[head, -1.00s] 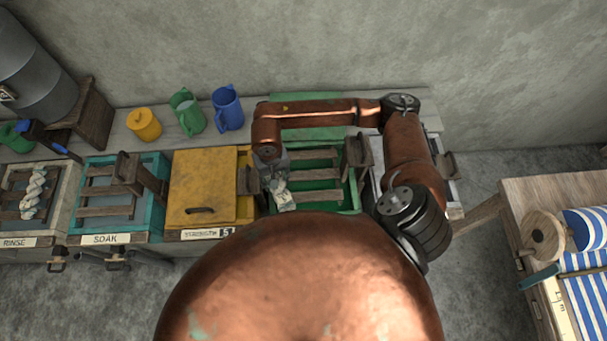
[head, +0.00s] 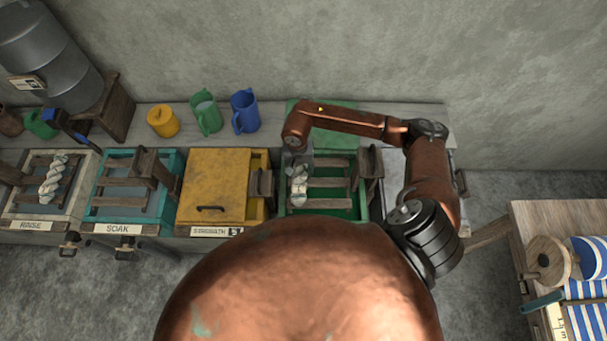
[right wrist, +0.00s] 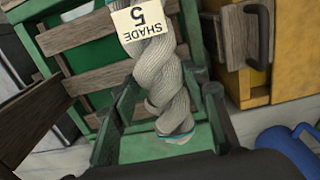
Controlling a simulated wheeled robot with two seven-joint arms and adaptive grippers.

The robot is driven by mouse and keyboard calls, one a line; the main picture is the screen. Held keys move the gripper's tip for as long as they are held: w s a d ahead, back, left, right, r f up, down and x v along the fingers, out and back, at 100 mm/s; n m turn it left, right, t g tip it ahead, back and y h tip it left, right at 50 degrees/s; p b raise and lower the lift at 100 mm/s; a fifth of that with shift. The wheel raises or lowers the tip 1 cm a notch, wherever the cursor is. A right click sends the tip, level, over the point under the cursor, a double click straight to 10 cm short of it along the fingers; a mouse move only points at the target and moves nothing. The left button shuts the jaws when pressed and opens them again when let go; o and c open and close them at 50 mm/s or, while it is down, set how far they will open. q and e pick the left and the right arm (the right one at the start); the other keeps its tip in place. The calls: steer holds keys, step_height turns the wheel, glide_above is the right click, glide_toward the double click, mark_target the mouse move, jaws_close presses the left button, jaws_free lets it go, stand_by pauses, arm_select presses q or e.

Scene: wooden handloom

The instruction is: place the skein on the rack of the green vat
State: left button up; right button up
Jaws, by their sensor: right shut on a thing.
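My right gripper (head: 295,162) is shut on the pale grey twisted skein (head: 299,184), over the left part of the green vat (head: 330,214). In the right wrist view the skein (right wrist: 160,75) hangs in a thick twist, with a white tag (right wrist: 139,20) reading SHADE 5 upside down. The wooden slats of the vat's rack (head: 333,182) run crosswise beside and behind the skein. I cannot tell whether the skein touches the slats. My left gripper is not in view.
A yellow vat (head: 212,185) with a lid stands left of the green one. Further left are the SOAK vat (head: 130,190) and the RINSE vat (head: 75,195), which holds another skein (head: 54,178). Jugs stand on the shelf behind. Wooden handles (head: 262,185) rise beside the green vat.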

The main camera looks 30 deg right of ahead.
mark_target(304, 175)
steer(key=shift+w+d+f, duration=0.1)
steer(key=shift+d+f, duration=0.6)
steer(key=shift+f, duration=0.1)
steer(key=f+p, duration=0.1)
steer(key=f, duration=0.2)
steer(key=shift+d, duration=0.2)
steer(key=shift+f, duration=0.35)
steer(key=shift+f, duration=0.2)
steer(key=o, duration=1.3)
steer(key=shift+r, duration=0.1)
steer(key=shift+c, duration=0.2)
